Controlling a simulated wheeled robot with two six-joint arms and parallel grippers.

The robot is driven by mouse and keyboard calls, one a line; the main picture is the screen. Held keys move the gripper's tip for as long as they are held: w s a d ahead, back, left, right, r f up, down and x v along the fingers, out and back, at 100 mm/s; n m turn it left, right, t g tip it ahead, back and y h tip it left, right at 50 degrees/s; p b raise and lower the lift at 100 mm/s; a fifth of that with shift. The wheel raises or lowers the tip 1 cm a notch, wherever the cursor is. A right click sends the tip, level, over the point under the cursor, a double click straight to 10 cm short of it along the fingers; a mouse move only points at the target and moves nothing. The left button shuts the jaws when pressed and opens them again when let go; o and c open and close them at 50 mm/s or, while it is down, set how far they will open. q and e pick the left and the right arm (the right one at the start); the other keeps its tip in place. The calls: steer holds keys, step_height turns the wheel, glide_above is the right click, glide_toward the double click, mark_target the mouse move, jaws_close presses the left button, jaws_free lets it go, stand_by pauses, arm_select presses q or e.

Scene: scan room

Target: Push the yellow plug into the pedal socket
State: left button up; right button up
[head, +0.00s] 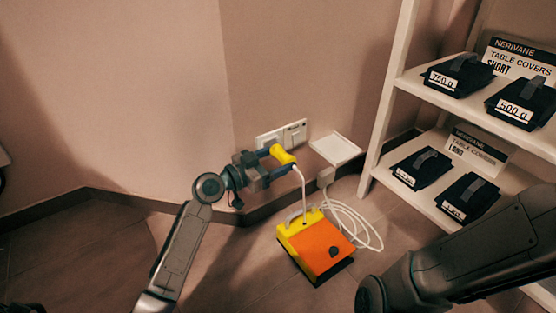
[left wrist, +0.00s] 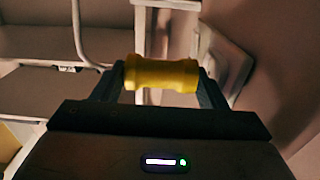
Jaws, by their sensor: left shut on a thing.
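The yellow plug (head: 283,154) is held between the two dark fingers of my left gripper (head: 276,166), close to the wall in the head view. In the left wrist view the plug (left wrist: 160,74) lies crosswise between the fingertips of my left gripper (left wrist: 160,86), which is shut on it. A white cable (head: 303,195) runs from the plug down to the yellow and orange pedal (head: 318,248) on the floor. A white socket plate (head: 269,139) is on the wall just behind the plug; I cannot tell if they touch. My right gripper is out of view.
A second wall plate (head: 296,131) sits beside the first. A white tray-like shelf (head: 335,148) juts out to the right. Coiled white cable (head: 352,222) lies by the pedal. A white rack (head: 389,95) with dark packs stands at right. Floor at left is clear.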

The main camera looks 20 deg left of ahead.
arm_select(q)
steer(key=shift+w+a+f+b, duration=0.1)
steer(key=shift+w+a+b, duration=0.05)
steer(key=shift+a+b, duration=0.25)
stand_by(0.8)
